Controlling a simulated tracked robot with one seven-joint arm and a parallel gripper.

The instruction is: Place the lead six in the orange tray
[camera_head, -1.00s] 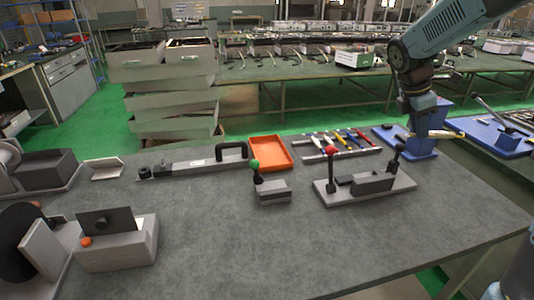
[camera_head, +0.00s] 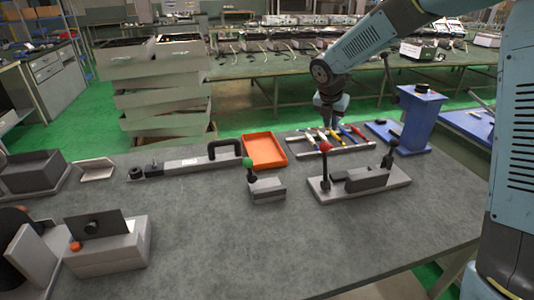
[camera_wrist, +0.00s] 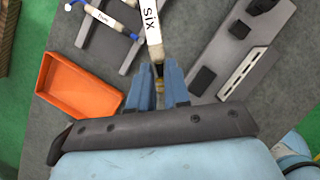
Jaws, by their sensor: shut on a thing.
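The lead six is a white bar labelled "SIX" (camera_wrist: 151,20) in the wrist view, with a dull yellow end between my fingers. My gripper (camera_wrist: 158,80) is shut on that end. In the head view my gripper (camera_head: 329,122) is at the far side of the lead rack (camera_head: 345,152); its fingertips are hard to make out there. The orange tray (camera_head: 264,150) is empty, left of the rack. It also shows left of my fingers in the wrist view (camera_wrist: 78,88). I cannot tell whether the lead is clear of the rack.
Another white lead with blue ends (camera_wrist: 100,14) lies left of lead six. Several coloured leads sit in the rack. A red-knobbed fixture (camera_head: 360,182) and a green-knobbed block (camera_head: 265,188) stand nearer. A blue stand (camera_head: 418,120) is to the right.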

